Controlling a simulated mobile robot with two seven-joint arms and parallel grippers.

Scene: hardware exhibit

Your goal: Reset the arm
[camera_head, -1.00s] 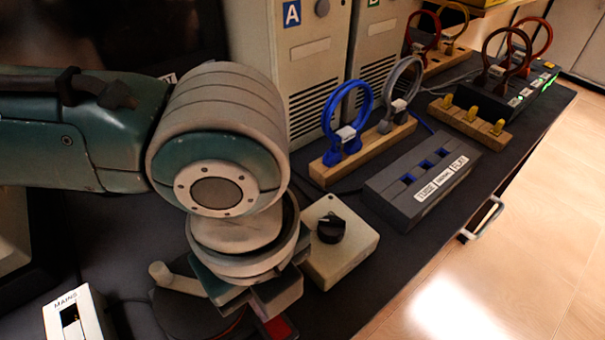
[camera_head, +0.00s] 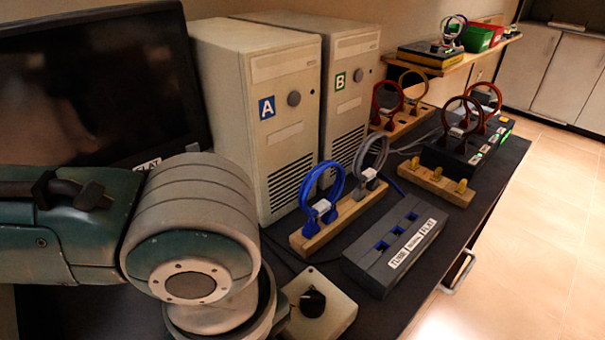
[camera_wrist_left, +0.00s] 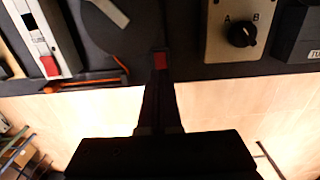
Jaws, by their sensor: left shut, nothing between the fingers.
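My left arm (camera_head: 190,235) comes in from the left in the head view, bent at a thick grey and teal joint above the table. Its gripper is below the head view's lower edge. In the left wrist view the left gripper (camera_wrist_left: 160,65) shows as a dark narrow shape with a red tip, shut and empty, over the table's front edge. The switch box (camera_wrist_left: 238,32) with a black A/B knob is to its right, apart from it. My right gripper is in neither view.
Two beige towers, A (camera_head: 265,110) and B (camera_head: 345,90), stand behind cable racks (camera_head: 345,213). A grey socket block (camera_head: 395,245) is near the table's front edge. A dark monitor (camera_head: 95,85) is behind my arm. A white mains box (camera_wrist_left: 42,35) lies left of the gripper.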

